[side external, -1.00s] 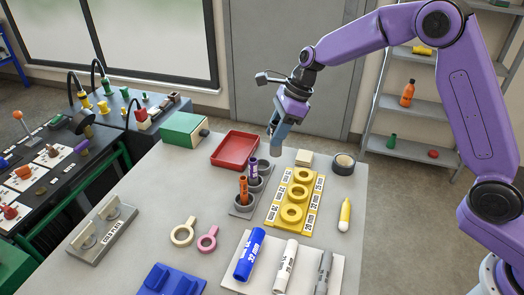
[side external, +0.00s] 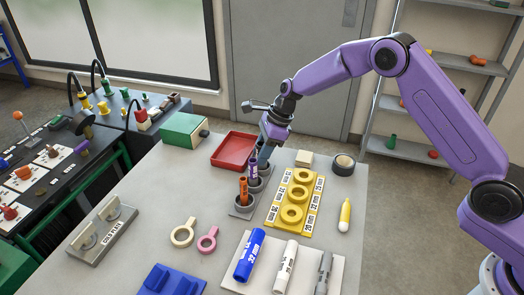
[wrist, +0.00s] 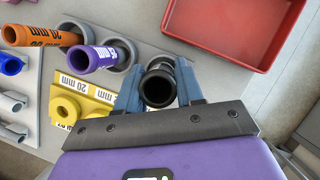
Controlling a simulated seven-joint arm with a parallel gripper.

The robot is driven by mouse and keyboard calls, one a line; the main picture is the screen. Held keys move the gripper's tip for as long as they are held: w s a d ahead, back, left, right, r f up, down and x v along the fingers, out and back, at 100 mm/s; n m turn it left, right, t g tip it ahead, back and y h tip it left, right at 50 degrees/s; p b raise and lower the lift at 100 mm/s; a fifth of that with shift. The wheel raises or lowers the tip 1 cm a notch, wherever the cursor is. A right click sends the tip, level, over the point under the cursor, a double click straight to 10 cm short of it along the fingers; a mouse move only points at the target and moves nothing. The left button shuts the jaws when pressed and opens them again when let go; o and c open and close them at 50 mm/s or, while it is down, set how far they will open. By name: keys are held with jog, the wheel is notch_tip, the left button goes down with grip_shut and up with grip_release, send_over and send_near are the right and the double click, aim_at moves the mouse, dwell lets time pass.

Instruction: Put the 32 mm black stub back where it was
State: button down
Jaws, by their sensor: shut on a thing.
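The black stub (wrist: 158,88) is between my gripper's two blue fingers in the wrist view, its open end facing the camera. My gripper (side external: 262,158) is shut on it, low over the far end of the grey stub rack (side external: 240,211). The rack's far cup (side external: 266,170) is partly hidden by the fingers. A grey rim (wrist: 160,60) shows just behind the stub, but I cannot tell whether the stub is inside the cup or just above it. The orange stub (side external: 243,190) and the purple stub (side external: 253,165) stand upright in the other cups.
The red tray (side external: 233,149) is close by on the left. The yellow size board (side external: 293,202) with rings lies right of the rack. A tape roll (side external: 344,164) and a cream block (side external: 304,158) are at the back right.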

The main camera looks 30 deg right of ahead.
jog(key=shift+f, duration=0.15)
jog(key=c, duration=0.7)
grip_release()
jog(key=v, duration=1.2)
jog(key=shift+s+r, duration=0.1)
jog(key=shift+r, duration=0.1)
